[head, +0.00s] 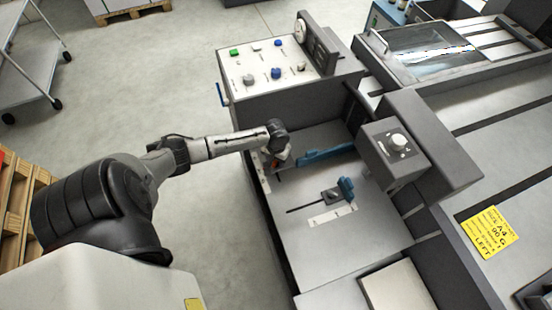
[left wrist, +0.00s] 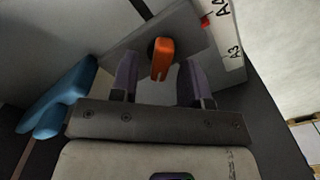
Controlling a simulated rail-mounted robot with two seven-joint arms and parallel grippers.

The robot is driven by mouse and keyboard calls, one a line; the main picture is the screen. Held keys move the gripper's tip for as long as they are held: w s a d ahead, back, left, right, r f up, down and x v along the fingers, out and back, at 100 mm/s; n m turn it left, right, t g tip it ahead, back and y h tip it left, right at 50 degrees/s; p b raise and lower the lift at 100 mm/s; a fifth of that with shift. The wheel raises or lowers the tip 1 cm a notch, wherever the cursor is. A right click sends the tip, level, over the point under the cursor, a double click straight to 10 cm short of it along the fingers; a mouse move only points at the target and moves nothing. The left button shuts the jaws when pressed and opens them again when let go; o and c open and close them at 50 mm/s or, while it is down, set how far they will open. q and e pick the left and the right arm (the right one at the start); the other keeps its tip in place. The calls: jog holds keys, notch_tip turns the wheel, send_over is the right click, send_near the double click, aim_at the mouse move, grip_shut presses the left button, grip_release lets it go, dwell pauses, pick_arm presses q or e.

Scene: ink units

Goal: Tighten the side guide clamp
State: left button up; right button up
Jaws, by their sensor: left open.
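The orange clamp lever (left wrist: 161,60) stands on a dark round base on a grey metal plate (left wrist: 185,35) in the left wrist view. My left gripper (left wrist: 159,84) is open, with one finger on each side of the lever. I see a gap on both sides, so the fingers do not grip it. In the head view my left gripper (head: 275,158) is over the left edge of the feed table, mostly hidden by my wrist. The blue side guide (head: 326,154) lies just right of it and also shows in the left wrist view (left wrist: 58,98). My right gripper is not visible.
A size scale (left wrist: 228,35) with A4 and A3 marks and a red pointer runs beside the plate. A second blue guide (head: 346,188) sits by a slot on the table (head: 320,255). A button panel (head: 262,68) stands behind, and a grey knob box (head: 392,150) stands right.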

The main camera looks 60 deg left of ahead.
pick_arm(q)
grip_shut()
jog(key=shift+r, duration=0.1)
